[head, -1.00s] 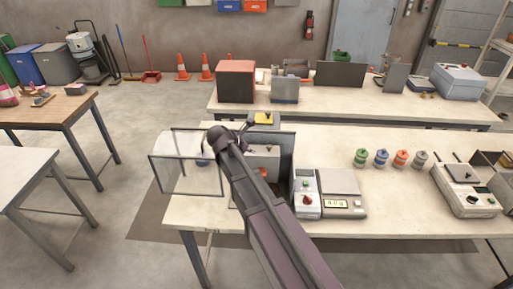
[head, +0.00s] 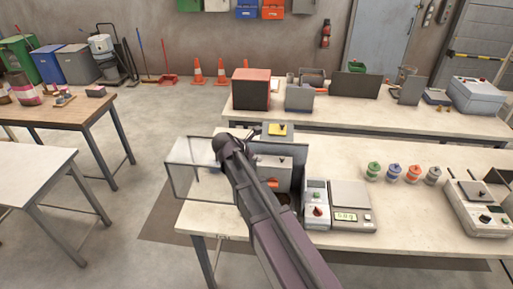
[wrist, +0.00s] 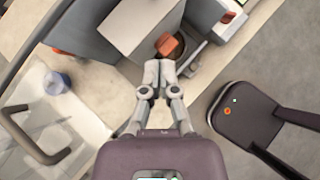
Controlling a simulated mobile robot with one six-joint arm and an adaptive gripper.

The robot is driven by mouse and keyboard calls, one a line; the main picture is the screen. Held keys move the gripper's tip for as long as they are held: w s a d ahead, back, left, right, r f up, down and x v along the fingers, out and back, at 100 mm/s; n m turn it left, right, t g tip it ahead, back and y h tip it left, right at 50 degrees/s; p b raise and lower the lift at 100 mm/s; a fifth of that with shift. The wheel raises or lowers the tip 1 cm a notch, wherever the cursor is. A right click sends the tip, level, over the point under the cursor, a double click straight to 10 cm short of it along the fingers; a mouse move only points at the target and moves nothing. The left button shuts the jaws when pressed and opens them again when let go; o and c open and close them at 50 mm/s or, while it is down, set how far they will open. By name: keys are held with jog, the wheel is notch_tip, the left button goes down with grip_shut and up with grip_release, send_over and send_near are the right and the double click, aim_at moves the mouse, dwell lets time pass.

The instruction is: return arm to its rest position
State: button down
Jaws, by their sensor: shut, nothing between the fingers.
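My gripper (wrist: 158,72) is shut and empty in the wrist view. Its fingertips point towards the grey bagging machine (wrist: 95,62), and an orange-red part (wrist: 167,45) shows just beyond them. I cannot tell the gap between them. In the head view my arm (head: 262,205) reaches from the bottom edge over the front workbench (head: 425,215). Its bend is in front of the machine (head: 290,152), and the gripper is hidden there.
A clear guard (head: 190,196) stands out left of the machine; its handle (wrist: 62,155) shows in the wrist view. A scale (head: 352,226) stands close on the right. Several capped jars (head: 394,174) are further right. Floor (head: 125,225) is clear to the left.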

jog(key=s+d+f+m+g+y+b, duration=0.2)
jog(key=s+d+f+m+b, duration=0.3)
jog(key=s+f+m, duration=0.3)
jog(key=s+d+f+m+g+y+b, duration=0.3)
jog(key=s+d+f+m+y+b, duration=0.2)
jog(key=m, duration=1.2)
jog(key=s+d+f+b, duration=0.1)
jog(key=s+d+f, duration=0.2)
jog(key=s, duration=0.3)
jog(key=shift+s+d+f, duration=0.15)
jog(key=shift+s+f, duration=0.2)
jog(key=shift+w, duration=0.15)
